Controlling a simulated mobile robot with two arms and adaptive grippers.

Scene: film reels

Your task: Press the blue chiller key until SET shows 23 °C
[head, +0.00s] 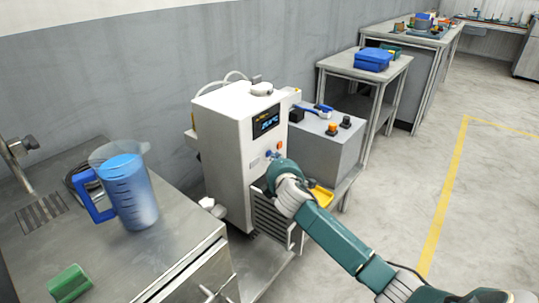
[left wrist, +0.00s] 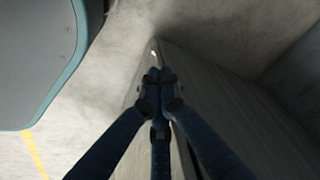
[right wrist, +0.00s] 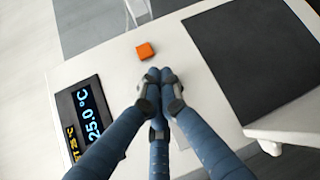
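The white chiller (head: 226,140) stands beside the steel bench, its dark display (head: 266,121) on the front. In the right wrist view the display (right wrist: 86,118) shows large 25.0 °C in pale blue, with smaller yellow text partly cut off. An orange key (right wrist: 146,51) shows just beyond my right fingertips. My right gripper (right wrist: 160,75) is shut and empty, its fingertips together close to the key panel. The blue key cannot be made out apart from my blue fingers; contact cannot be told. My left gripper (left wrist: 160,75) is shut and empty, seen only in the left wrist view.
A grey box (head: 327,145) with knobs is right of the chiller. A blue case (head: 373,60) rests on a table behind. Open floor lies to the right.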

